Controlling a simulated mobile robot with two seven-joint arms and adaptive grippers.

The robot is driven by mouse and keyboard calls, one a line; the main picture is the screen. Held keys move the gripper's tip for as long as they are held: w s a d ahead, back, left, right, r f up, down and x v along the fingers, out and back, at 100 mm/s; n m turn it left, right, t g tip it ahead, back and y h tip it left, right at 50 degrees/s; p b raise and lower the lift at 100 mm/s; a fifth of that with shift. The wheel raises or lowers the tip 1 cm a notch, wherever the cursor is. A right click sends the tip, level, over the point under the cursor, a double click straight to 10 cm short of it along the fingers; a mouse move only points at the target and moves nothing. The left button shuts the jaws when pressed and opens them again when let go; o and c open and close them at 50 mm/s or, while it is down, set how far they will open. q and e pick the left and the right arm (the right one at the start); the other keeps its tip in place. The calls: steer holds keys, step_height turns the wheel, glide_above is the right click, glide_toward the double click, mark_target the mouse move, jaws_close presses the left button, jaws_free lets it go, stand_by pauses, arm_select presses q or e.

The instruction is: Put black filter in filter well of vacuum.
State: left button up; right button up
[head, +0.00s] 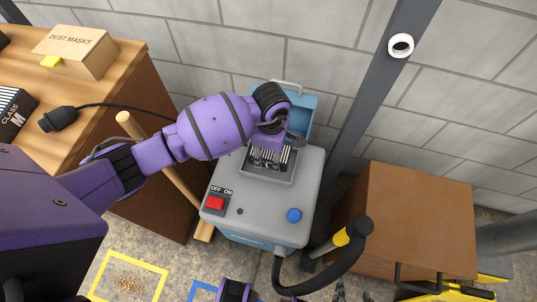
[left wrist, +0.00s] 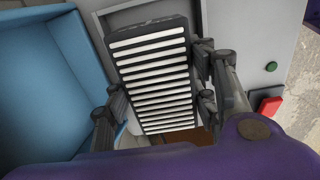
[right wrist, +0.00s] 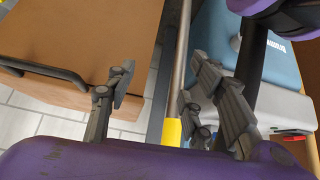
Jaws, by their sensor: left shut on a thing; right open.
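The black filter (left wrist: 150,72), with white pleats, is between the fingers of my left gripper (left wrist: 157,95) in the left wrist view. My left gripper is shut on it. In the head view, my left gripper (head: 270,158) points down over the filter well (head: 268,179) in the grey top of the vacuum (head: 305,178). White pleats show between its fingers; I cannot tell how deep the filter sits, as the gripper hides part of it. My right gripper (right wrist: 150,105) is open and empty, near the yellow-banded hose wand in the right wrist view.
The vacuum's blue lid (head: 299,106) stands open behind the well. A red switch (head: 215,203) and blue knob (head: 294,215) are on its top. The black hose (head: 330,279) curves at the front right. A brown cabinet (head: 415,215) stands right, and a wooden bench (head: 130,65) left.

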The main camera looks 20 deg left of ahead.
mark_target(270, 158)
arm_select(q)
step_height(270, 158, down, 3)
steer(key=shift+s+f+b, duration=0.1)
steer(key=shift+b, duration=0.7)
steer(key=shift+r, duration=0.25)
arm_select(e)
steer(key=shift+s+a+f, duration=0.1)
steer(key=shift+s+f, duration=0.2)
steer(key=shift+f, duration=0.25)
steer(key=shift+s+a+f, duration=0.1)
steer(key=shift+s+f, duration=0.15)
steer(key=shift+f, duration=0.3)
arm_select(q)
steer(key=shift+f, duration=0.15)
steer(key=o, duration=1)
steer(key=shift+c, duration=0.2)
